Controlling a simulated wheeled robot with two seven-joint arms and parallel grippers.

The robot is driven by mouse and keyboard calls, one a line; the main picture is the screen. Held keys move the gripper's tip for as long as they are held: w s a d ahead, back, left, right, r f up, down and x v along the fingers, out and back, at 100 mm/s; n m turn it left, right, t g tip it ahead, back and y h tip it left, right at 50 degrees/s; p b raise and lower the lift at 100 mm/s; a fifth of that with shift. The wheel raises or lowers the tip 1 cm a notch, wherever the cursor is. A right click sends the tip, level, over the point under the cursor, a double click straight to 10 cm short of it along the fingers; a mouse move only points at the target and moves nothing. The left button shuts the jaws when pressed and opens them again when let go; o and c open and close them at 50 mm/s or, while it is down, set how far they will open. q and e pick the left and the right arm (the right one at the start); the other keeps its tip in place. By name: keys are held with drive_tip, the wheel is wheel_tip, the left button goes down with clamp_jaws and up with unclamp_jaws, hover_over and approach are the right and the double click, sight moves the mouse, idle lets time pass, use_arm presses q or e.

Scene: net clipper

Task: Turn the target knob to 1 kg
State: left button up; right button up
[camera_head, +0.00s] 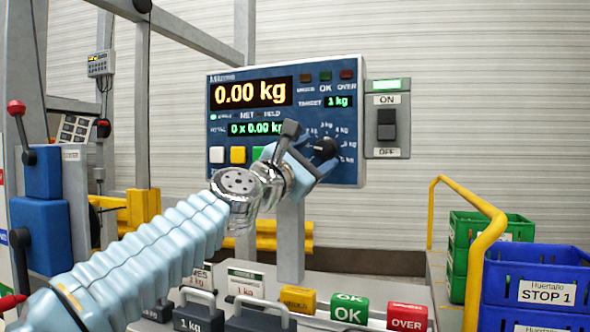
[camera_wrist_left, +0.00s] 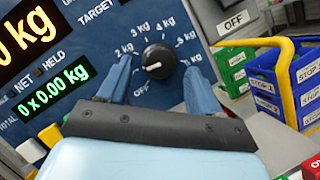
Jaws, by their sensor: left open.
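The black round target knob (camera_head: 325,148) is on the right of the blue scale panel (camera_head: 290,170), and it also shows in the left wrist view (camera_wrist_left: 158,62). Its white mark points left and slightly down in that view. The TARGET display (camera_head: 339,102) reads 1 kg. My left gripper (camera_head: 308,152) is in front of the panel, its fingers (camera_wrist_left: 156,68) open on either side of the knob with a gap at each side. The left finger covers part of the dial's left side; the 1 kg label is not visible there. My right gripper is not in view.
The weight display (camera_head: 250,93) reads 0.00 kg. An ON/OFF switch box (camera_head: 387,120) is right of the panel. Below are OK (camera_head: 349,309) and OVER (camera_head: 407,317) blocks and weights (camera_head: 198,318). A yellow rail (camera_head: 485,250) and crates (camera_head: 535,280) stand at right.

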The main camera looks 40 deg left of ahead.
use_arm(q)
drive_tip(key=b+v, duration=0.2)
drive_tip(key=v, duration=1)
drive_tip(key=shift+s, duration=0.2)
